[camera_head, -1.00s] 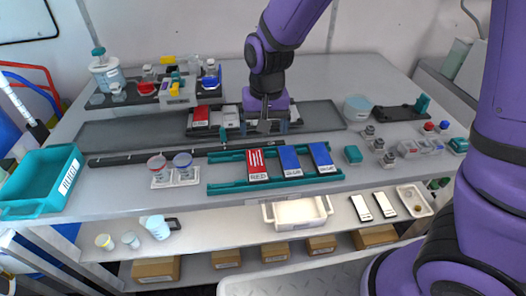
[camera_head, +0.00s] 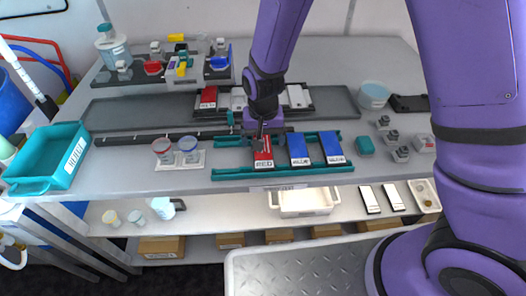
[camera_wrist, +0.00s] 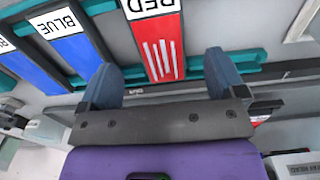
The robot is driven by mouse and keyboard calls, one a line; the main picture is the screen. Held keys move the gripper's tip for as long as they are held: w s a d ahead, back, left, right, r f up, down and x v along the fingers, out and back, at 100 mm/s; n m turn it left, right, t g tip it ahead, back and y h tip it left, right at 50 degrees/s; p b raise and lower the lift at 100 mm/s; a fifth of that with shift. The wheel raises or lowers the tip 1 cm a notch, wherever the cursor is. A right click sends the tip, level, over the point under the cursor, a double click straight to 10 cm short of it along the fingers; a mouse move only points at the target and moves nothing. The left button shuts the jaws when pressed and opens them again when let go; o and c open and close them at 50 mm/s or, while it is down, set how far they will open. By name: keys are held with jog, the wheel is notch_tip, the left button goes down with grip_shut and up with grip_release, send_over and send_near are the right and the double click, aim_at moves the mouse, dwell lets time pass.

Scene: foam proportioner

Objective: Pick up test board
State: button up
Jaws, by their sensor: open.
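A red board (camera_head: 263,158) with white stripes and a "RED" label lies across a teal rack (camera_head: 230,173) on the table. Two blue boards (camera_head: 299,150) (camera_head: 332,148) lie to its right in the same rack. No board carries a readable "test" label. My gripper (camera_head: 262,138) is at the far end of the red board and covers part of it. In the wrist view my open gripper (camera_wrist: 163,72) has the red board (camera_wrist: 158,45) in line with the gap between its fingers. The fingers appear apart from it, and nothing is held.
A dark rail (camera_head: 130,140) lies behind. A teal bin (camera_head: 45,160) is at the left edge. A white tray (camera_head: 303,204) sits on the shelf below.

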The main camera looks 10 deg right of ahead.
jog(key=shift+w+f, duration=0.15)
jog(key=shift+f, duration=0.95)
jog(key=shift+w+f, duration=0.1)
jog(key=shift+f, duration=0.95)
jog(key=c, duration=1)
